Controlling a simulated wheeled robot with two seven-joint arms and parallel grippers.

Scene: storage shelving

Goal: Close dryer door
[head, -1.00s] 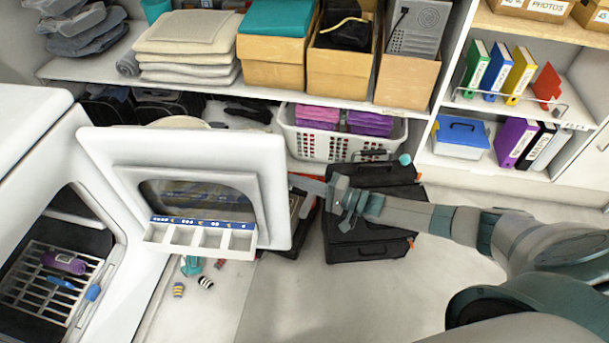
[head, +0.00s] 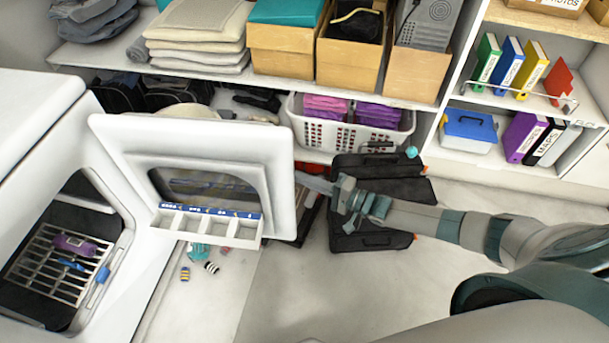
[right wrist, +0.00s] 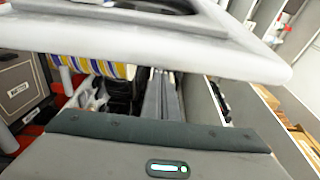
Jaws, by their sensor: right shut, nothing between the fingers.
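The white dryer (head: 35,105) stands at the left, its drum opening uncovered. Its door (head: 285,185) is swung wide open, with a window and a white tray of compartments (head: 190,227) on its inner side. My right gripper (head: 312,184) is shut and empty at the door's free edge, with its fingertips partly hidden behind that edge. I cannot tell whether they touch it. In the right wrist view the door (right wrist: 200,60) crosses the top, above the shut fingers (right wrist: 163,95). My left gripper is not in view.
Black cases (head: 375,240) lie on the floor behind my right gripper. A white basket (head: 345,137) stands under the shelf (head: 280,83). Small striped objects (head: 211,267) lie below the door. A rack (head: 60,265) with small items sits inside the dryer. The floor at the front middle is clear.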

